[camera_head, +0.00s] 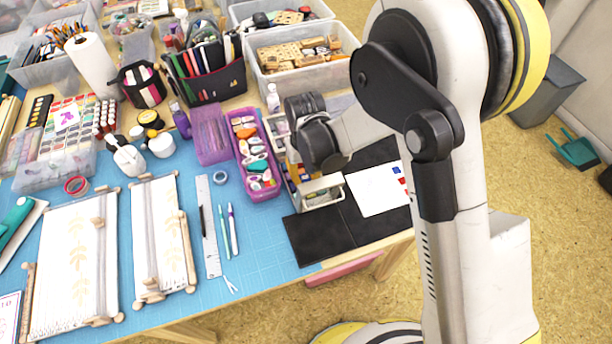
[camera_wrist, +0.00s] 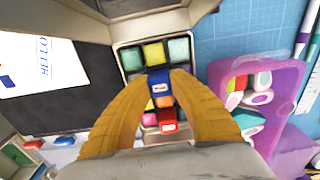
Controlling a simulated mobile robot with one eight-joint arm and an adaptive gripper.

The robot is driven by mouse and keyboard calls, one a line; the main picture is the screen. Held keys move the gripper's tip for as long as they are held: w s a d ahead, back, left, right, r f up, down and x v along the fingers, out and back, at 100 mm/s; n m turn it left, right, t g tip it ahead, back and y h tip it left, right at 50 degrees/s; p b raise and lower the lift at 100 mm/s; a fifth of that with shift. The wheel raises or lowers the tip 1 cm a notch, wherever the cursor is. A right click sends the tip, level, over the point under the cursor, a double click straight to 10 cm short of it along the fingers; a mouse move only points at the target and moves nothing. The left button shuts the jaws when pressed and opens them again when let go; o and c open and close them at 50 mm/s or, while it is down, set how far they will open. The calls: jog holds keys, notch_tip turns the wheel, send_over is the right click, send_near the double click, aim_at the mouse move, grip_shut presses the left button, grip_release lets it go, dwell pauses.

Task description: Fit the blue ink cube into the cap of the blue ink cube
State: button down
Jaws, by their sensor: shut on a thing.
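My gripper (camera_wrist: 158,84) has its yellow fingers closed on the sides of a small blue block with a white label, which I take to be the blue ink cube (camera_wrist: 158,76). The block shows over the middle of a tray of ink cubes (camera_wrist: 118,62); I cannot tell whether it is raised from it. A blue and white piece (camera_wrist: 64,141) lies at the lower left in the wrist view; I cannot tell whether it is the cap. In the head view, my arm hides most of the tray and the fingertips.
The tray has green, yellow, orange, pink and red cubes in it. A purple box of stamps (camera_head: 262,180) stands beside it, on the left in the head view. A black mat (camera_head: 318,236) and a white sheet with print (camera_head: 374,192) lie on the right.

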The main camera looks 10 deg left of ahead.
jog(key=shift+f, duration=0.1)
jog(key=c, duration=1.6)
grip_release()
jog(key=shift+f, duration=0.1)
jog(key=shift+c, duration=0.2)
jog(key=o, duration=0.4)
jog(key=shift+c, duration=0.2)
